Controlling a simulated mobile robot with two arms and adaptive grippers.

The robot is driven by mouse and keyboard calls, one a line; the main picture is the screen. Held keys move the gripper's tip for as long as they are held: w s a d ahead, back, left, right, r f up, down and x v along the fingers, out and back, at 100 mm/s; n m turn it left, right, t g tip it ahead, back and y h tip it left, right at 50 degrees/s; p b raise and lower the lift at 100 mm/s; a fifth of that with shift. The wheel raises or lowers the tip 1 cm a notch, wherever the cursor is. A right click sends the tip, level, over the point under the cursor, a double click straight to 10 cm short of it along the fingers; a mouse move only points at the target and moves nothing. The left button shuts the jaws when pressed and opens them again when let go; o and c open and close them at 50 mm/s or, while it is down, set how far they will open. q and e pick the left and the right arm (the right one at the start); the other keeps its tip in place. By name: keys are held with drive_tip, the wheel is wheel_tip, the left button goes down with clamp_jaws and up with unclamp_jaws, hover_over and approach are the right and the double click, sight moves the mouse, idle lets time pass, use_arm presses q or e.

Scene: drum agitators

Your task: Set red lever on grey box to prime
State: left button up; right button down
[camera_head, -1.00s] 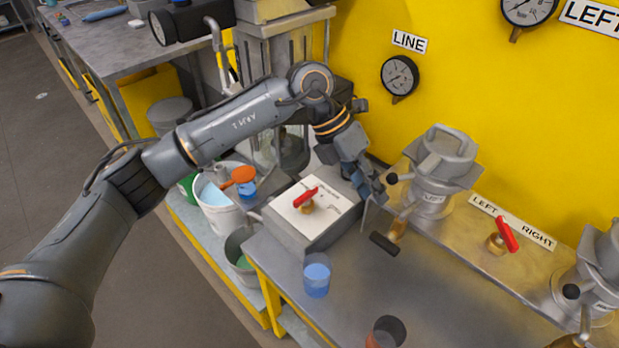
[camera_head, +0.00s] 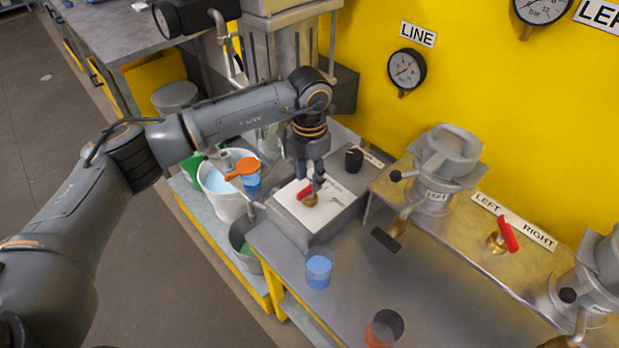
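The red lever (camera_head: 305,191) sits on a brass valve on the white top plate of the grey box (camera_head: 309,228). A black knob (camera_head: 353,159) stands at the back of the same box. My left gripper (camera_head: 313,184) points down right over the red lever, its fingers close behind and above it. The fingers are small and partly overlap the lever, so I cannot tell whether they are open or touching it. The markings on the plate are mostly hidden by the gripper or too small to read. My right gripper is not in view.
A second red lever (camera_head: 508,234) stands on the bench between the LEFT and RIGHT labels. A metal vessel (camera_head: 440,170) stands right of the box. A blue cup (camera_head: 318,270) and an orange-based cup (camera_head: 384,329) stand in front. A white bucket (camera_head: 224,206) is at the left.

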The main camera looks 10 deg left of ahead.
sight(310, 190)
use_arm(q)
drive_tip(key=shift+f, duration=1.35)
clamp_jaws()
drive_tip(key=shift+n, duration=0.3)
drive_tip(key=n+b, duration=0.2)
drive_tip(key=n, duration=0.1)
drive_tip(key=shift+f, duration=0.1)
drive_tip(key=n+b, duration=0.1)
drive_tip(key=n, duration=0.4)
drive_tip(key=shift+n+b, duration=0.3)
drive_tip(key=shift+n, duration=0.1)
